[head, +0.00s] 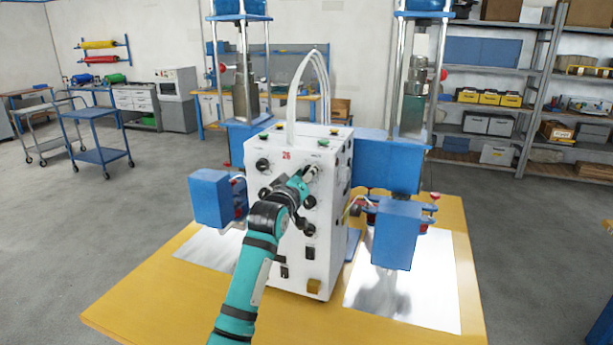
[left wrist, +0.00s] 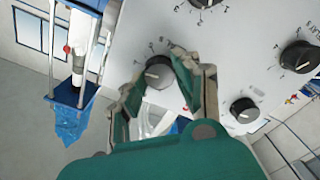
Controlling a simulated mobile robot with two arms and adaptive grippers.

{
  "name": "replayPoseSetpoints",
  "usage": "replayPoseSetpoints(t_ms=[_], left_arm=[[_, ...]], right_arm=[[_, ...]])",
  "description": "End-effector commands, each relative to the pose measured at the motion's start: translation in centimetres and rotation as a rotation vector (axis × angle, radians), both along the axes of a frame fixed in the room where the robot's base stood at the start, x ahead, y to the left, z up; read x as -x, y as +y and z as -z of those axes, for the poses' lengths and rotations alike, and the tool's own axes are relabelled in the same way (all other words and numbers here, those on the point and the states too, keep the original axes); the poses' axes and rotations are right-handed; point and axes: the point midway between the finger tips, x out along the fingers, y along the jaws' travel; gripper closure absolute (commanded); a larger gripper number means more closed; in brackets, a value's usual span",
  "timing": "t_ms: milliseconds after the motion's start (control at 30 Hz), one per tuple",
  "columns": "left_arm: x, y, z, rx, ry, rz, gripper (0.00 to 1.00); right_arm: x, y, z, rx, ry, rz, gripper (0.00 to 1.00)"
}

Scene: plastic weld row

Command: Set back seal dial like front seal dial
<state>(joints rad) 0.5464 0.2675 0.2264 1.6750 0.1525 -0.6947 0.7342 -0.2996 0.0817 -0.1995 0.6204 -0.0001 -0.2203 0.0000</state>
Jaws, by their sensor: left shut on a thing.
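The white control box (head: 292,240) stands on the yellow table with several black dials on its front face. My left gripper (head: 311,174) is at the upper right of that face, shut on a dial. In the left wrist view this black dial (left wrist: 158,72) sits between the two fingers (left wrist: 161,88), with a pale pointer mark on its left side. Other dials show there at the right (left wrist: 298,57), lower right (left wrist: 243,110) and top (left wrist: 205,3). Dial names are too small to read, so I cannot tell which is front or back seal. My right gripper is out of view.
Blue welding units stand left (head: 208,198) and right (head: 396,236) of the box. White hoses (head: 313,75) rise from its top. The yellow table (head: 150,300) is bare at the front left. Shelves (head: 480,108) and a blue cart (head: 97,154) stand farther back.

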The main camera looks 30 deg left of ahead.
Motion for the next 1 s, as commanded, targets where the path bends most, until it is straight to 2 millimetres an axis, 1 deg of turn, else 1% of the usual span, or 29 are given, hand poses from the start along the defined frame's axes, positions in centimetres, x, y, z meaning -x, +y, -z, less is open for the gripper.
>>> replayPoseSetpoints(t_ms=[33, 200, 467, 567, 667, 1000], left_arm=[[0.0, 0.1, -0.1, -0.001, -0.001, -0.001, 0.67], [0.0, 0.1, -0.1, -0.001, -0.001, -0.001, 0.46], [0.1, 0.0, 0.0, -0.002, 0.000, -0.001, 0.46], [0.6, -0.1, 0.0, -0.002, -0.001, 0.000, 0.46], [1.8, -0.4, 0.0, -0.002, -0.001, 0.000, 0.46], [8.6, -2.0, 0.0, -0.002, -0.001, -0.001, 0.46]], right_arm=[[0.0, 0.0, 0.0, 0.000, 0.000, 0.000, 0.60], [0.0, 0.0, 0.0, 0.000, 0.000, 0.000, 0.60], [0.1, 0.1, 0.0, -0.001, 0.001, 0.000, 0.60], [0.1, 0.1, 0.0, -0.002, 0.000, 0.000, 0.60], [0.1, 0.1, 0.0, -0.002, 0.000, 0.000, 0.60], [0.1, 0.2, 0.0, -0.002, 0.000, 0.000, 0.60]])
